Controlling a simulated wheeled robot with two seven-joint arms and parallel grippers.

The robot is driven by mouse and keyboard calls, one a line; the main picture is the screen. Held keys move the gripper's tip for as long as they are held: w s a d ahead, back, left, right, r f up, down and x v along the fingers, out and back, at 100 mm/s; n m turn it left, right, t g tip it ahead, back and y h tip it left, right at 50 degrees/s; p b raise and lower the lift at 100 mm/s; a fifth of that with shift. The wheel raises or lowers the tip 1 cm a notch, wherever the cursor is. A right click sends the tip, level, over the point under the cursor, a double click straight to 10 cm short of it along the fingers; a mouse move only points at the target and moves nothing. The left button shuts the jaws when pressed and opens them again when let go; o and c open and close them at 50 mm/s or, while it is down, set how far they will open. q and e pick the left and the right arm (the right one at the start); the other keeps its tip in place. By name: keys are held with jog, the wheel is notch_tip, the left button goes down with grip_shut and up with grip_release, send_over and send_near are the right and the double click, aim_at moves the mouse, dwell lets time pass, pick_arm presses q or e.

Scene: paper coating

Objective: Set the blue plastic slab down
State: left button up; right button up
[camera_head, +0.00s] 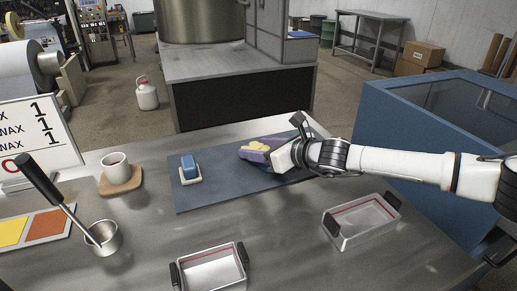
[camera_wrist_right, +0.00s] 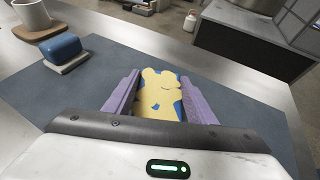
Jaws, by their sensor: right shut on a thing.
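The slab's yellow top also shows in the head view (camera_head: 257,147). I cannot tell whether its underside touches the mat. My left gripper is not in view.
A blue block on a white base (camera_head: 189,168) sits at the mat's left end. A white cup (camera_head: 116,165) stands on a brown coaster. A metal pot (camera_head: 103,240) holds a dark-handled tool. Two metal trays (camera_head: 362,222) (camera_head: 211,270) are in front. The mat's middle is clear.

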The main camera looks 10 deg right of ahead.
jog(key=shift+f, duration=0.2)
jog(key=o, duration=1.1)
jog(key=shift+r, duration=0.1)
jog(key=shift+r, duration=0.1)
jog(key=shift+r, duration=0.1)
jog(key=v, duration=1.2)
